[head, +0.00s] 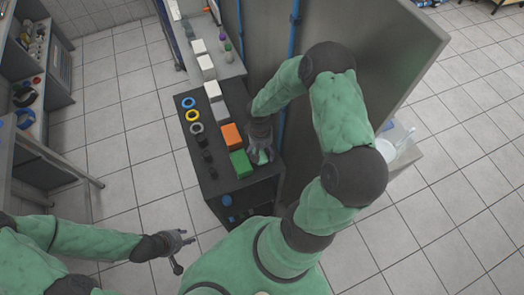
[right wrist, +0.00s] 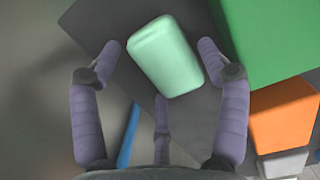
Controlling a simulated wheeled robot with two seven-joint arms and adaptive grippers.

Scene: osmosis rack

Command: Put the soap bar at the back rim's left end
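The soap bar is a pale mint-green rounded block (right wrist: 166,56) on the dark top of the black rack (head: 207,178). In the head view the soap bar (head: 263,157) shows partly between my right gripper's fingers, beside a green block (head: 241,163). My right gripper (right wrist: 160,60) is open over the soap bar, with fingers on both sides. The left finger in the right wrist view stands apart from it; the right finger is very close, and I cannot tell if it touches. My left gripper (head: 184,248) is open and empty over the floor, left of the rack.
Blue (head: 188,102), yellow (head: 192,115) and grey (head: 197,128) rings and small black pieces line the rack's left side. An orange block (head: 231,135) and grey and white blocks stand behind the green block. A grey panel (head: 345,50) rises along the right side.

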